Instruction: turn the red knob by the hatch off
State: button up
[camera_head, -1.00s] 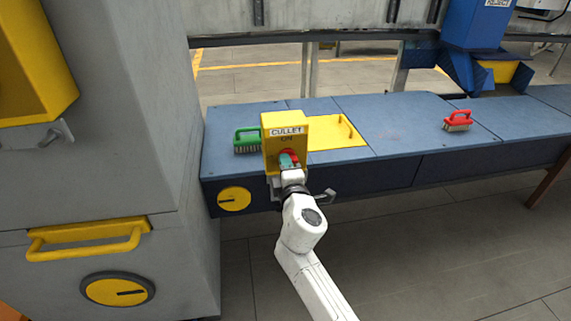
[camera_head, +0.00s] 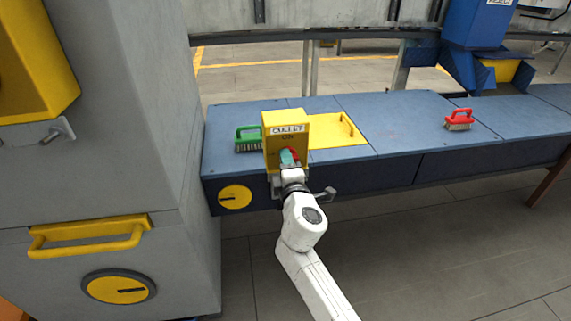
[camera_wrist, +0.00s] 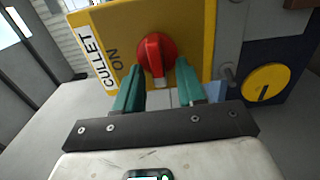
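The red knob (camera_wrist: 156,58) is on the face of a yellow box (camera_wrist: 195,25) labelled CULLET, with the word ON beside the knob. In the wrist view its raised grip runs roughly up and down the picture. In the head view a little of the knob (camera_head: 295,155) shows beside my fingers. My gripper (camera_wrist: 159,80) is open, its two teal fingers spread on either side of the knob's lower end. I cannot tell whether either finger touches it. The yellow hatch (camera_head: 335,133) lies in the blue bench top, just right of the box.
A green brush (camera_head: 248,139) stands left of the box, and a red brush (camera_head: 459,120) farther right on the blue bench (camera_head: 405,118). A yellow round dial (camera_head: 235,197) is on the bench front. A grey cabinet (camera_head: 150,130) fills the left side.

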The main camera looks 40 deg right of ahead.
jog(key=shift+s, duration=0.1)
jog(key=v, duration=1)
jog(key=shift+s+a+p, duration=0.25)
jog(key=shift+a+p, duration=0.05)
jog(key=shift+p, duration=0.05)
jog(key=s+d+f+m+g+y, duration=0.1)
jog(key=s+d+f+m+g, duration=0.2)
jog(key=s+f+m+g, duration=0.55)
jog(key=s+a+f+m+g+y, duration=0.1)
jog(key=s+a+f+g+y, duration=0.1)
jog(key=s+a+f+y, duration=0.3)
jog(key=s+a+f+m+g+y, duration=0.1)
jog(key=s+a+g, duration=0.1)
jog(key=s+a, duration=0.35)
jog(key=s+a+f+m+g+y, duration=0.1)
jog(key=s+a+f+g+y, duration=0.2)
jog(key=s, duration=0.4)
notch_tip(320, 180, up, 28)
jog(key=t+p, duration=0.1)
jog(key=p, duration=2.7)
jog(key=shift+d+p, duration=0.2)
jog(key=shift+p, duration=0.15)
jog(key=shift+s+f+t, duration=0.1)
jog(key=shift+t, duration=0.15)
